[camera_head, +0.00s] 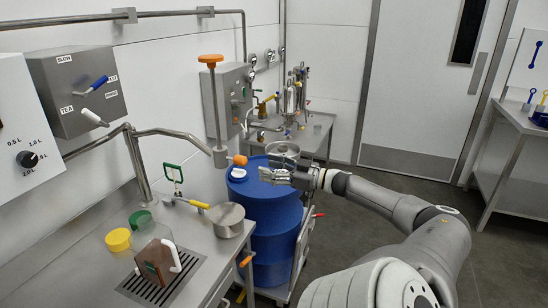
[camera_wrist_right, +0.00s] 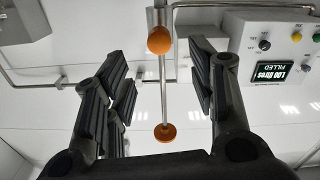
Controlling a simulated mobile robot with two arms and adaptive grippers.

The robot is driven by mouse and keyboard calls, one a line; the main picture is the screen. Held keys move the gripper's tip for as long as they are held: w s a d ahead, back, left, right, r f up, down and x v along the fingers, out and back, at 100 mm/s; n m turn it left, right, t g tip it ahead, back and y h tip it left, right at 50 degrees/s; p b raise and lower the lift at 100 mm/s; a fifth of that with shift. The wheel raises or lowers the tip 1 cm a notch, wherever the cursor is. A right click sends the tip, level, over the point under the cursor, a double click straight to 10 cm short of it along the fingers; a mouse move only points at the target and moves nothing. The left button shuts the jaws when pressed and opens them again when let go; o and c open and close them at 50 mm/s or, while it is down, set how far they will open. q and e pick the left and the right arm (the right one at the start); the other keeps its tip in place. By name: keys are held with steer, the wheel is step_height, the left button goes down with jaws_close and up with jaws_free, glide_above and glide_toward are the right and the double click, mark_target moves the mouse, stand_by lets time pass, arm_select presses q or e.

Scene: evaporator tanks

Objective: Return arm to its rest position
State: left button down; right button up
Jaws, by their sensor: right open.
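My right arm (camera_head: 425,215) reaches in from the lower right in the head view. My right gripper (camera_head: 278,174) is above the blue drum (camera_head: 270,215), at the level of its top. In the right wrist view the two black fingers of this gripper (camera_wrist_right: 160,85) are spread wide apart. Nothing is held between them. Behind the gap, an orange knob (camera_wrist_right: 160,40) and a second orange knob (camera_wrist_right: 165,132) sit on a thin metal rod, apart from the fingers. My left gripper is not in view.
A steel counter (camera_head: 205,265) with a glass jug (camera_head: 155,262), yellow lid (camera_head: 118,240) and steel pot (camera_head: 227,220) stands at the left. An orange-topped post (camera_head: 211,60) rises near the drum. A side table (camera_head: 510,170) stands right. The floor before the door (camera_head: 420,80) is clear.

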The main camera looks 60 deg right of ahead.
steer(key=shift+s, duration=0.4)
stand_by(0.3)
